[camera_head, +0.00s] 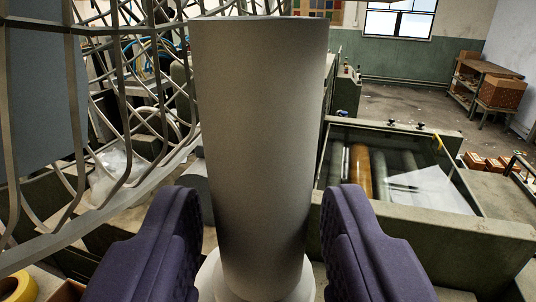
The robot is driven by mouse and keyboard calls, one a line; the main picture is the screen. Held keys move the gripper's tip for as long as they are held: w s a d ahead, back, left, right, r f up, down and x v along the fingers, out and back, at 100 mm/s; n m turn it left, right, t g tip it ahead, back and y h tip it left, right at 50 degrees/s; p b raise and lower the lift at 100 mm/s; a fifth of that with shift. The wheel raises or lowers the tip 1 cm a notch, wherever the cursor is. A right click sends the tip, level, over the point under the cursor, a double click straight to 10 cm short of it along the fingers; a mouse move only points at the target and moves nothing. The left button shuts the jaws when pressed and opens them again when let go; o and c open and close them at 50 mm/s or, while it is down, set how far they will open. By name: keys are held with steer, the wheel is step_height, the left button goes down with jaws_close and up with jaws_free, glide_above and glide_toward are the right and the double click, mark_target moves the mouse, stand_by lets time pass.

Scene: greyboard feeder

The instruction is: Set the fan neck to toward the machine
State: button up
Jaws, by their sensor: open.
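A tall grey cylinder (260,140), which looks like the fan neck, stands upright in the middle of the view. A pale round base or collar (222,275) shows below it. The machine (440,225), green-grey with an orange roller and dark rollers under a clear cover, is behind to the right. My gripper (262,235) is open, its two purple fingers on either side of the cylinder's lower part. A narrow gap shows on each side; contact cannot be judged.
A yellow tape roll (18,287) lies at the lower left. A shelf with cardboard boxes (500,92) stands at the far right by the wall. Bare floor (400,98) shows behind the machine. The cage crowds the left side.

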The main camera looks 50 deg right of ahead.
steer(key=shift+w+d, duration=0.35)
steer(key=shift+d, duration=0.05)
